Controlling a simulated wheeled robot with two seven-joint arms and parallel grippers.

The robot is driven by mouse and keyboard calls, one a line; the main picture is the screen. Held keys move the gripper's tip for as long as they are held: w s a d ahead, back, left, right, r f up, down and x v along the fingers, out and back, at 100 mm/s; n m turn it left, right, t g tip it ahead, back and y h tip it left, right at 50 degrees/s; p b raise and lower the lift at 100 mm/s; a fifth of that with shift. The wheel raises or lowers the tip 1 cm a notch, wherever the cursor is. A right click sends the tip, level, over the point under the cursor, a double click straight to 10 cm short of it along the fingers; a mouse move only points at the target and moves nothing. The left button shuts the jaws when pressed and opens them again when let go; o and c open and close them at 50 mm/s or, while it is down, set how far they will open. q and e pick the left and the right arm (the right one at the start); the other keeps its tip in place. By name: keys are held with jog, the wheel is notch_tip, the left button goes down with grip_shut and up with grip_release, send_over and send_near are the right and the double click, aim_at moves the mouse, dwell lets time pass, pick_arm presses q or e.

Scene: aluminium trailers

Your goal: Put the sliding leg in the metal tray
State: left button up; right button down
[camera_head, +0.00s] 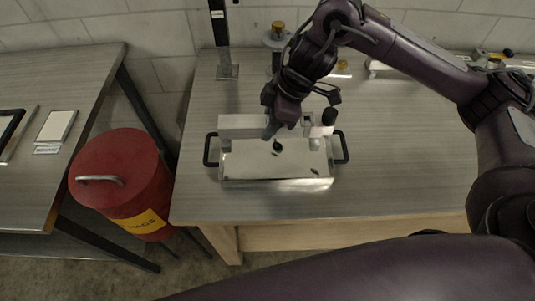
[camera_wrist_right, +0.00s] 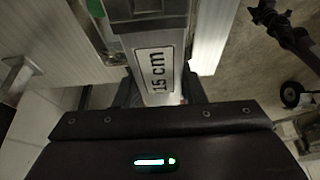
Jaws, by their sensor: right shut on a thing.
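The metal tray (camera_head: 232,174) is a shallow shiny tray with black handles at both ends, on the steel table. My right gripper (camera_head: 271,132) is over the tray's back part, pointing down. In the right wrist view (camera_wrist_right: 160,100) it is shut on a grey metal bar with a white "15 cm" label, which looks like the sliding leg (camera_wrist_right: 150,20). A small dark item (camera_head: 277,146) shows over the tray floor. My left gripper is not in view.
An upright metal post (camera_head: 221,45) on a flat foot stands at the table's back left. A round stand with a yellowish top (camera_head: 277,32) is behind the tray. A red drum (camera_head: 118,170) stands in the gap to the left table. The table's right side is mostly clear.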

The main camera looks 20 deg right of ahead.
jog(key=shift+a+f+b, duration=0.2)
jog(key=shift+f+b, duration=0.8)
jog(key=shift+f, duration=5.1)
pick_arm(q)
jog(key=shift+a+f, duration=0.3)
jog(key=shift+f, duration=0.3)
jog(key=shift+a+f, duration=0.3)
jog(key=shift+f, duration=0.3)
pick_arm(e)
jog(key=shift+w+f, duration=0.1)
jog(key=shift+f, duration=0.1)
jog(key=c, duration=0.9)
grip_release()
jog(key=shift+f, duration=0.1)
